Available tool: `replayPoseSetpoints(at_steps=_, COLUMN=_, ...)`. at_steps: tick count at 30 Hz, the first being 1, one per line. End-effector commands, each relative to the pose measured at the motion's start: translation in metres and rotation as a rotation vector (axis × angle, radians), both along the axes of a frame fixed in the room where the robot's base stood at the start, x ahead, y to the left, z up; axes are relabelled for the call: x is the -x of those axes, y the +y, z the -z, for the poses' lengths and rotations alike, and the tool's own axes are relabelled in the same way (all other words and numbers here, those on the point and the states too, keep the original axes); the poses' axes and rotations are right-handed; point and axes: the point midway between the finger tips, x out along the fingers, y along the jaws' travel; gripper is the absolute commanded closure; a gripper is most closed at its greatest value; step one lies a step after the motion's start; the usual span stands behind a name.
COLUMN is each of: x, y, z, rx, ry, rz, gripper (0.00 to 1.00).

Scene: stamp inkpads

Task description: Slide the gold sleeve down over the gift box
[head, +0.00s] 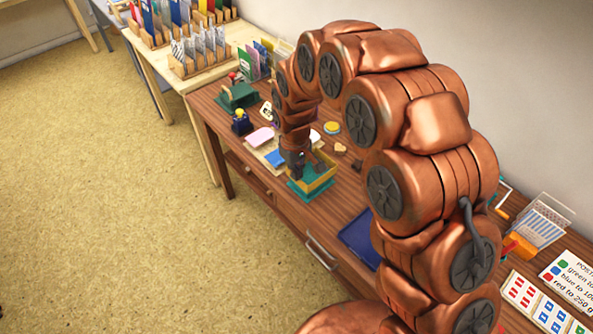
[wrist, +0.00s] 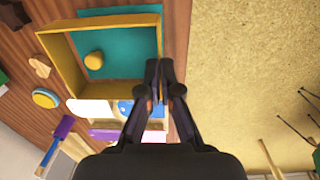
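The gold sleeve (wrist: 58,68) is an open rectangular frame. In the head view the sleeve (head: 322,184) is at the front edge of the brown desk, above a teal thing. The teal gift box (wrist: 122,52), with a round gold knob on top, shows through the sleeve's opening in the wrist view. Teal also sticks out past the sleeve's top edge there, so the two look out of line. My gripper (wrist: 160,72) has its fingers nearly together on the sleeve's right wall. The height between sleeve and box is hard to tell.
A yellow round tin (wrist: 45,98) and a heart-shaped wooden piece (wrist: 40,67) lie beside the sleeve. A purple-and-blue handled tool (wrist: 56,141) is nearby. A blue tray (head: 358,238) lies to the right on the desk. Card racks (head: 195,62) stand at the back left.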

Motion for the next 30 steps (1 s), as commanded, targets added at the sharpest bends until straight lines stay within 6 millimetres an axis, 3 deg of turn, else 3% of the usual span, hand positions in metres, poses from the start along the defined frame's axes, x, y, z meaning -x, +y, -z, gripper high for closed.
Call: replayPoseSetpoints(at_steps=30, x=0.000, y=0.000, z=0.013, rx=0.001, ry=0.001, rz=0.000, gripper=1.00)
